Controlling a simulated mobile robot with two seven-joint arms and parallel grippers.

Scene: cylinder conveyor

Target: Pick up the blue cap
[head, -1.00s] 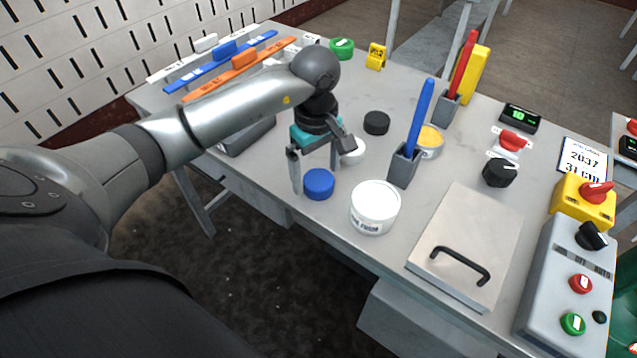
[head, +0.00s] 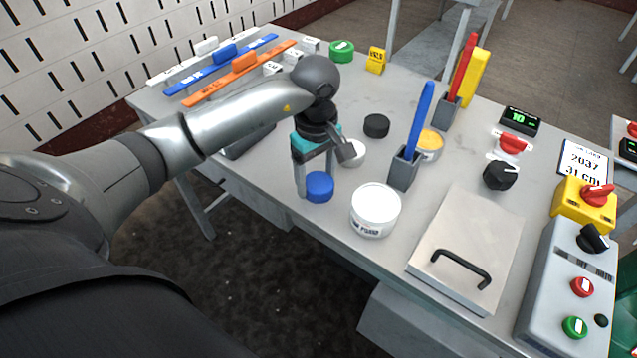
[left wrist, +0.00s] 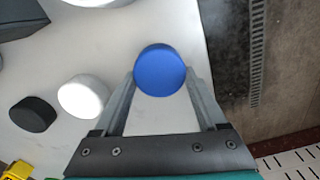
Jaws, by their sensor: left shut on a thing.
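The blue cap (head: 319,188) sits near the front edge of the grey table (head: 290,226). My left gripper (head: 318,184) reaches down over it and is shut on the cap, with one finger at its left side and the other mostly behind it. In the left wrist view the blue cap (left wrist: 160,71) lies between the two fingertips (left wrist: 161,78), which touch its sides. The cap appears to rest at table height; I cannot tell whether it is lifted. My right gripper is not in view.
A white tub (head: 375,212) stands close to the right of the cap. A white cap (head: 352,153) and a black cap (head: 376,126) lie behind it. A grey holder (head: 404,168) with a blue upright piece stands at right. A handled metal plate (head: 470,240) lies further right.

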